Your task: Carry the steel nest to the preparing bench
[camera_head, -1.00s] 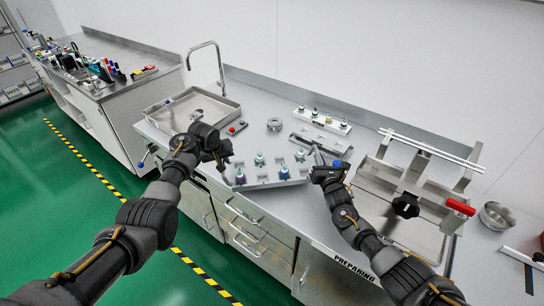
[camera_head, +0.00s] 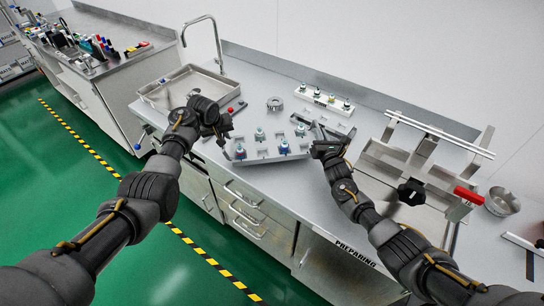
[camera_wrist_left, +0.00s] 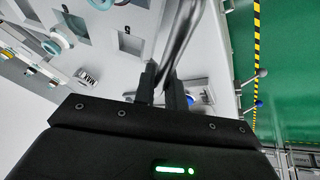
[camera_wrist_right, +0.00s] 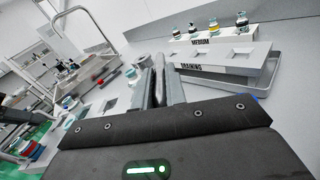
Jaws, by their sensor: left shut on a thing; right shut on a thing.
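The steel nest (camera_head: 262,156) is a flat light-grey plate carrying several small bottles with teal and blue tops. It is over the preparing bench (camera_head: 305,205), whose front edge bears the word PREPARING. My left gripper (camera_head: 228,130) is shut at its left end, and in the left wrist view the fingers (camera_wrist_left: 170,85) close on a shiny bar. My right gripper (camera_head: 322,137) is shut at its right end; its fingers (camera_wrist_right: 158,85) also show in the right wrist view. I cannot tell whether the nest's underside touches the bench.
A white MEDIUM rack (camera_head: 326,101) with bottles stands behind the nest, with a plate labelled DRAINING (camera_wrist_right: 215,68) near it. A sink (camera_head: 183,88) is left; a red-handled fixture (camera_head: 468,194) and a steel bowl (camera_head: 502,201) are right.

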